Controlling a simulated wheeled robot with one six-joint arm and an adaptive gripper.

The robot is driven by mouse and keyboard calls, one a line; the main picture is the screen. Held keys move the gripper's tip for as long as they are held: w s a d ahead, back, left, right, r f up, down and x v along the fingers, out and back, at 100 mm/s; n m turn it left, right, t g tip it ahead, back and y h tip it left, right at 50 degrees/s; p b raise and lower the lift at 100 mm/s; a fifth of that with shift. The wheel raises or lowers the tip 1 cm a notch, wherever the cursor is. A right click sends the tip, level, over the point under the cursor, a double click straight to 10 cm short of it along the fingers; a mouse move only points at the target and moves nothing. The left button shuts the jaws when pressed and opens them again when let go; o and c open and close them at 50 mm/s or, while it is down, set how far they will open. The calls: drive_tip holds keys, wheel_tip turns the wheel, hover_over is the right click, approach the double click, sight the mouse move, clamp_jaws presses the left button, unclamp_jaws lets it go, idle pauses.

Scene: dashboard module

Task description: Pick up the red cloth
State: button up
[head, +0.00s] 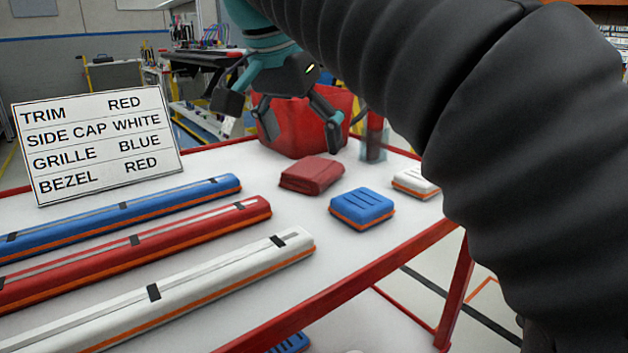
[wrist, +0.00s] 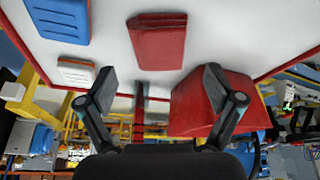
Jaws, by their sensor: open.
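The red cloth (head: 312,175) looks like a folded dark-red block lying flat on the white table top, left of a blue block. In the wrist view the cloth (wrist: 158,42) lies ahead of the fingertips, near the top middle, fully uncovered. My gripper (head: 282,115) is open and empty, with its fingers spread. In the head view it hangs above the far part of the table, in front of the red bin and higher than the cloth. In the wrist view the gripper (wrist: 159,85) shows a clear gap between its fingers, and neither touches the cloth.
A red bin (head: 310,132) stands behind the cloth, with a red bottle-like object (head: 374,138) to its right. A blue block (head: 362,207) and a white block (head: 415,181) lie to the right. Long blue, red and white strips and a sign (head: 97,145) occupy the left.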

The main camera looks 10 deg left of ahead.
sight(311, 166)
drive_tip(key=x, duration=0.2)
drive_tip(key=b+x, duration=0.1)
drive_tip(key=x, duration=0.1)
drive_tip(key=shift+w+f, duration=0.2)
drive_tip(key=shift+w, duration=0.25)
drive_tip(key=shift+w+f, duration=0.2)
drive_tip(key=shift+f, duration=0.15)
drive_tip(key=shift+f, duration=0.25)
drive_tip(key=c, duration=1.2)
drive_tip(key=shift+c, duration=0.2)
drive_tip(key=shift+r, duration=0.15)
